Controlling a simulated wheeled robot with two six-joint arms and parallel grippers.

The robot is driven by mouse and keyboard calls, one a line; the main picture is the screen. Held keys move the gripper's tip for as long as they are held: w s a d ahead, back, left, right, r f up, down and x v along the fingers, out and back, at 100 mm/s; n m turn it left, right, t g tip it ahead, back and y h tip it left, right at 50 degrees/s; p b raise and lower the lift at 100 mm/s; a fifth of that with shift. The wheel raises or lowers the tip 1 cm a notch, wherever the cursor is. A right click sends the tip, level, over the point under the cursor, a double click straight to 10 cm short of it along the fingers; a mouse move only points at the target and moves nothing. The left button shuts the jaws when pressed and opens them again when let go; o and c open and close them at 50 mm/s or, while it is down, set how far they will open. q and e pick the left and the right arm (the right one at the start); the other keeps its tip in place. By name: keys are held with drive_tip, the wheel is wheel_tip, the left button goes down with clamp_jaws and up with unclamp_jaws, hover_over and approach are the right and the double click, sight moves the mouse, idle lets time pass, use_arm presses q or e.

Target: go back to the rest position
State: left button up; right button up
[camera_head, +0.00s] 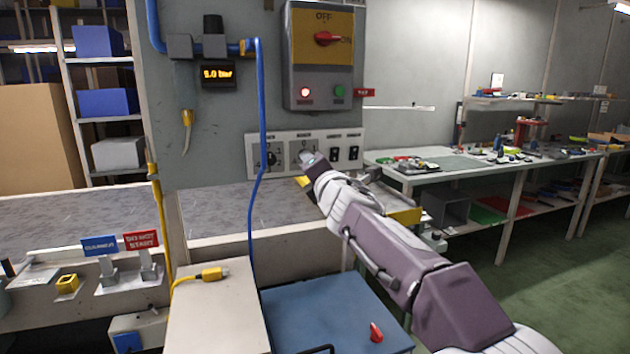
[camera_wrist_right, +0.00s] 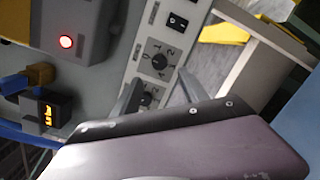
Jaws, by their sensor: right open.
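My right arm reaches in from the lower right in the head view. Its gripper (camera_head: 310,160) is close in front of the white switch panel (camera_head: 278,137) on the wall. In the right wrist view the two fingers of this gripper (camera_wrist_right: 158,84) stand apart, with nothing held between them. One rotary knob (camera_wrist_right: 158,62) shows just beyond the fingertips, and another (camera_wrist_right: 149,95) is partly hidden behind a finger. I cannot tell whether a finger touches the panel. My left gripper is in neither view.
A control box (camera_head: 322,60) with a red rotary switch and a lit red lamp hangs above the panel. A blue hose (camera_head: 261,130) runs down left of my gripper. The grey conveyor (camera_head: 240,207) lies below. A blue-topped cabinet (camera_head: 325,312) stands in front. Workbenches (camera_head: 470,168) stand at right.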

drive_tip(key=shift+s, duration=0.25)
